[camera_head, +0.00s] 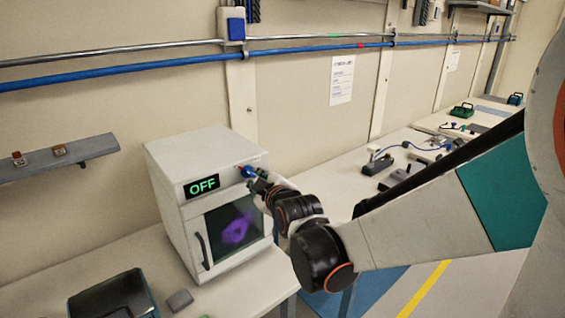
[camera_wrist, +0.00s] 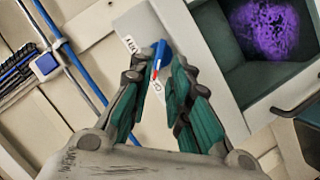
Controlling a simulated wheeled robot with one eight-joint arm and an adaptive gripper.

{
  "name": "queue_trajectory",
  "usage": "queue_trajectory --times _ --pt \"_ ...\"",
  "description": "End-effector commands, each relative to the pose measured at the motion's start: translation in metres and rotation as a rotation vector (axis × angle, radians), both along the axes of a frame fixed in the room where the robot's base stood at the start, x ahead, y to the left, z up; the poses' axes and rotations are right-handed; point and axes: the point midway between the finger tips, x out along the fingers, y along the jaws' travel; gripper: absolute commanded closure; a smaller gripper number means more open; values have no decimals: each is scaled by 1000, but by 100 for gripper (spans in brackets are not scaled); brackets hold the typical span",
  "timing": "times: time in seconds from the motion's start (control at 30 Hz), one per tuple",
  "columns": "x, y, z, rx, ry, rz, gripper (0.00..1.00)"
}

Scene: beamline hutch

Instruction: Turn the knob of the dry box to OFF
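The dry box (camera_head: 165,160) is a white cabinet on the bench with a dark glass door; purple shows inside. Its display (camera_head: 202,186) reads OFF in green. The blue knob (camera_head: 248,172) with a red mark is on the upper right of its front. In the wrist view the knob (camera_wrist: 161,58) lies between my fingertips, its red end toward a printed label, partly hidden. My gripper (camera_head: 258,178) is at the knob. In the wrist view my gripper (camera_wrist: 167,66) has its fingers apart around the knob, with a narrow gap at the right finger; left contact is unclear.
A dark bin (camera_head: 112,297) and a small grey block (camera_head: 180,300) are on the bench in front of the box. A wall shelf (camera_head: 60,158) is at left. Blue and grey pipes run along the wall above. Another bench with tools (camera_head: 340,185) stands at right.

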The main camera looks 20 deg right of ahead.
Motion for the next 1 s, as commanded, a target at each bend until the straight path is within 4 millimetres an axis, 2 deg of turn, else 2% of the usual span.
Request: queue_trajectory --times 0.03,0.1,0.4,1.0 --pt "-13 1 3 0 0 1 82" --pt "-23 0 5 0 0 1 82" --pt "-52 0 13 -1 0 2 82" --pt "-62 -1 11 20 18 -5 82"
